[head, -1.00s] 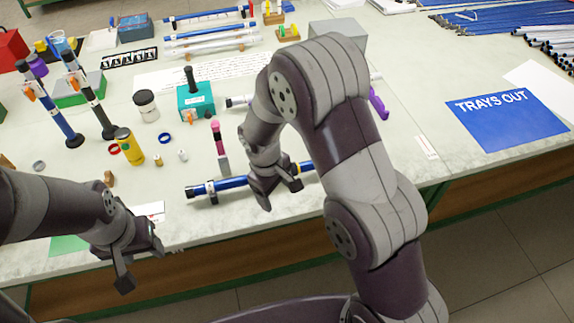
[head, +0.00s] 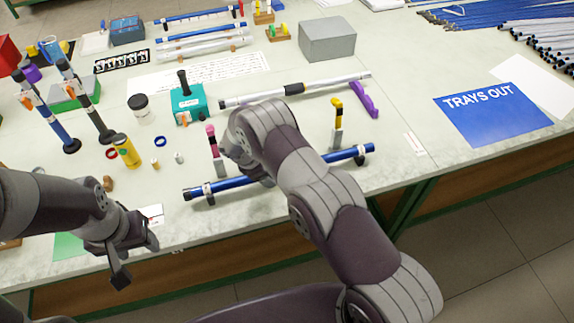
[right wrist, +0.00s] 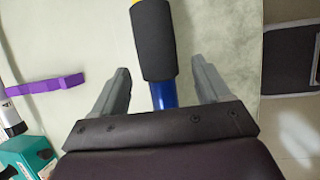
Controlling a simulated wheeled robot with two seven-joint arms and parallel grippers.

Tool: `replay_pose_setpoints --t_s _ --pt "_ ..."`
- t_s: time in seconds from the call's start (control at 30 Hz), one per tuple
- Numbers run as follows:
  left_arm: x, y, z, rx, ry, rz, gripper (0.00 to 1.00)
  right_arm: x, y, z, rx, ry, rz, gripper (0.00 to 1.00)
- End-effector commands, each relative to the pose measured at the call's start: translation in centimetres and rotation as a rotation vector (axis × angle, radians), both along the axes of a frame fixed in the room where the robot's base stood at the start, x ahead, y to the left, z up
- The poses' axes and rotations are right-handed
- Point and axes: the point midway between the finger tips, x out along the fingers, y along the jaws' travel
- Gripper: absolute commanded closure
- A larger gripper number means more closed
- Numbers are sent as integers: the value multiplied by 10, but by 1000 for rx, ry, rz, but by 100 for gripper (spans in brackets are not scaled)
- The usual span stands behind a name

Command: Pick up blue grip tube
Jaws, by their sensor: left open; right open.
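That gripper is open, with visible gaps on both sides of the tube. In the head view the right fingers are mostly hidden behind my arm. My left gripper (head: 137,258) is open and empty at the table's front left edge.
Pink-topped (head: 214,145) and yellow-topped (head: 337,125) upright tools stand just behind the tube. Behind them are a white tube (head: 330,82), a teal box (head: 188,104) and a purple holder (head: 363,98). A yellow bottle (head: 126,152) stands left. Table around the blue sign (head: 492,125) is mostly clear.

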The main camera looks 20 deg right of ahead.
Motion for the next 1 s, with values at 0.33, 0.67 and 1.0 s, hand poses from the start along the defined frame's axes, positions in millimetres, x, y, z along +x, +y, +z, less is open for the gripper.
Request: replay_pose_setpoints --t_s 0.33,0.67,1.0 --pt "0 0 1 0 1 0 46 1 -3 -8 0 1 -1 44" --pt "0 0 1 0 1 0 46 1 -3 -8 0 0 -1 88" --pt "0 0 -12 0 1 0 46 2 -3 19 1 -5 -1 88"
